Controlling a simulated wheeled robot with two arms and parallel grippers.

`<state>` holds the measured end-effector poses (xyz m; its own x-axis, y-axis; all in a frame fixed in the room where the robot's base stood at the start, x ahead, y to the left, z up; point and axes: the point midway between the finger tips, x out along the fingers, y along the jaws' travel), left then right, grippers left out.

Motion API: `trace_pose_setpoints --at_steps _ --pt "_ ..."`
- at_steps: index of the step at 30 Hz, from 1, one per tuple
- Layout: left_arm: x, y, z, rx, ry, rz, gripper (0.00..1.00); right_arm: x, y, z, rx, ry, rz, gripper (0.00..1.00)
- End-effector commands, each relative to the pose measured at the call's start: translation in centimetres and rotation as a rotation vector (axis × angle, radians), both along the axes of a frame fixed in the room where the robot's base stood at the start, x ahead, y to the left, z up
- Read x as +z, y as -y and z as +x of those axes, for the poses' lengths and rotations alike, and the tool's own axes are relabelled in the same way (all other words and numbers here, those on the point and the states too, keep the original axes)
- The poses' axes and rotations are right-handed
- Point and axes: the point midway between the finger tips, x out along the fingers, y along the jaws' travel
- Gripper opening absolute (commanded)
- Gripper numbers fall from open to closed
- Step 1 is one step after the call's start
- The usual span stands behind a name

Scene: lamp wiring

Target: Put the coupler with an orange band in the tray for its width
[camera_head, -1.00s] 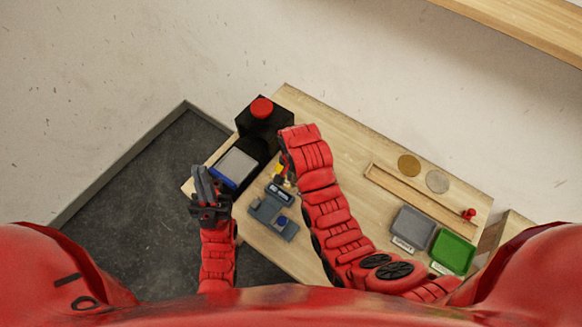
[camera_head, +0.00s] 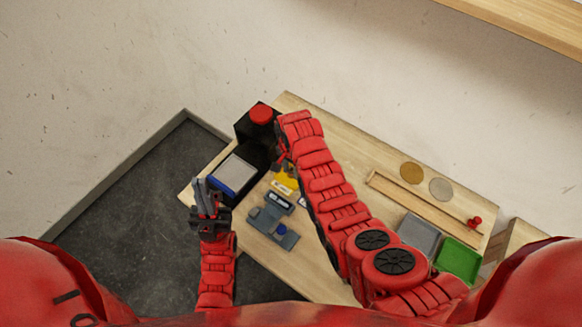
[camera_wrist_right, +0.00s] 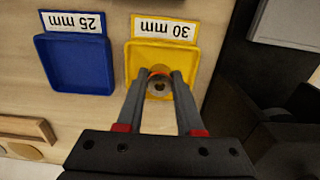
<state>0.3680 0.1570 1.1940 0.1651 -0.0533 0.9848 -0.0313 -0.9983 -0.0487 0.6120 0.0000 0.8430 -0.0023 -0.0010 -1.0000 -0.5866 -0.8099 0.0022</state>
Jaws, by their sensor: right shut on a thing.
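The coupler with the orange band (camera_wrist_right: 159,86) is between the fingertips of my right gripper (camera_wrist_right: 160,76) in the right wrist view. My right gripper is shut on it. It is over the near part of the yellow tray (camera_wrist_right: 163,52), labelled 30 mm; whether it touches the tray floor I cannot tell. The blue tray (camera_wrist_right: 75,63), labelled 25 mm, is to the left and looks empty. In the head view the yellow tray (camera_head: 285,184) shows beside my right arm, which hides the coupler. My left gripper (camera_head: 205,190) is near the table's left edge, its opening unclear.
A grey measuring device (camera_head: 272,220) with a small display stands in front of the yellow tray. A black box with a red button (camera_head: 262,113) and a blue-edged panel (camera_head: 235,173) are to the left. Grey (camera_head: 418,236) and green (camera_head: 459,258) trays are at the right.

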Motion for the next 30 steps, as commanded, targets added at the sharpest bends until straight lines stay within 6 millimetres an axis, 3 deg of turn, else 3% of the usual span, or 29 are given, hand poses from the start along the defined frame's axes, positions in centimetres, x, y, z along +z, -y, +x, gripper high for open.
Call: trace_pose_setpoints --at_steps 10,11,15,26,30 --pt "-0.3 0.0 0.0 0.000 0.000 0.000 0.00 -0.5 0.0 0.1 0.000 0.003 0.001 0.00" --pt "-0.1 0.0 0.0 0.000 0.000 0.000 0.00 -0.4 0.0 0.1 0.000 0.003 0.001 0.41" --pt "-0.1 0.0 0.0 0.000 0.000 0.000 0.00 -0.3 0.0 0.1 0.000 0.003 0.000 0.66" --pt "-0.1 0.0 0.0 0.000 0.000 0.000 0.00 -0.1 0.0 0.1 0.000 0.003 0.000 0.66" --pt "-0.6 0.0 0.0 0.000 0.000 0.000 0.00 0.9 -0.1 0.2 0.000 0.008 0.002 0.66"
